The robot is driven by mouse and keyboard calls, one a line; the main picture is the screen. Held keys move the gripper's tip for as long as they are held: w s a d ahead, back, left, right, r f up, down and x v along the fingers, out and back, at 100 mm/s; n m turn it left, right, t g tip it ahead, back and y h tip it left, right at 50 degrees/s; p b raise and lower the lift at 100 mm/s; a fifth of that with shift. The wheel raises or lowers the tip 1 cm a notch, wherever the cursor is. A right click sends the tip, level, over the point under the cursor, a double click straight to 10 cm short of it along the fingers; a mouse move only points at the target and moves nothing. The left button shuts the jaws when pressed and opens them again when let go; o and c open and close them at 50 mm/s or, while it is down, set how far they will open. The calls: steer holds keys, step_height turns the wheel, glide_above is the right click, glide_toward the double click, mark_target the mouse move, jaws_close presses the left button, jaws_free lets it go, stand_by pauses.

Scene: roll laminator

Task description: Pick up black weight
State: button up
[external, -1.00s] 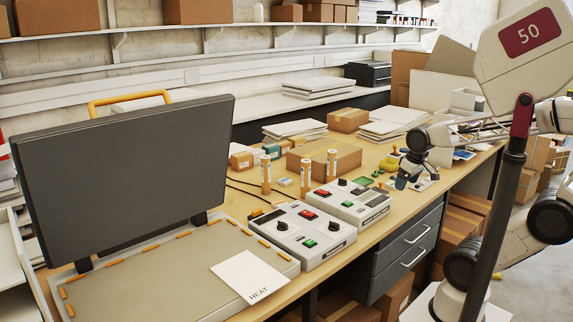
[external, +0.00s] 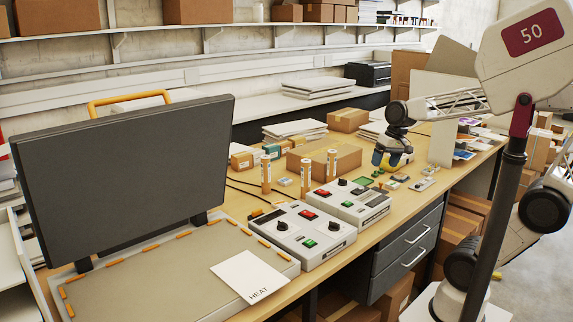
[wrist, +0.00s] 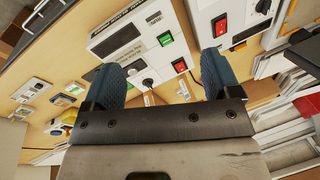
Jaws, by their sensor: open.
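I cannot make out a black weight for certain in either view. My gripper (external: 388,160) is above the far end of the workbench, behind the two control boxes, pointing down. In the wrist view my gripper (wrist: 162,78) shows two blue-grey fingers spread wide with nothing held between them. A control box (wrist: 140,50) with a black knob, a green switch and a red switch lies below and beyond the fingers. A yellow object (wrist: 68,118) is partly visible left of the fingers; my gripper partly hides that area in the external view.
Two control boxes (external: 300,232) (external: 347,203) stand at the bench's front edge. The heat press (external: 125,165) fills the left.

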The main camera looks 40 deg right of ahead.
steer(key=w+a+r+m+g+y, duration=0.1)
steer(key=w+a+m+y, duration=0.25)
steer(key=w+a, duration=0.45)
steer(key=w+a+r+m+g+y, duration=0.15)
steer(key=w+a+m, duration=0.25)
steer(key=w, duration=0.8)
steer(key=m+y, duration=0.6)
steer(key=m, duration=0.2)
glide_above(257, 215)
steer(key=w+d, duration=0.1)
steer(key=d, duration=0.3)
step_height(257, 215, down, 5)
step_height(257, 215, down, 17)
steer(key=shift+d+t, duration=0.15)
steer(key=shift+t, duration=0.2)
steer(key=shift+s+n, duration=0.1)
steer(key=shift+n, duration=0.15)
steer(key=shift+f, duration=1.8)
steer(key=shift+f, duration=0.1)
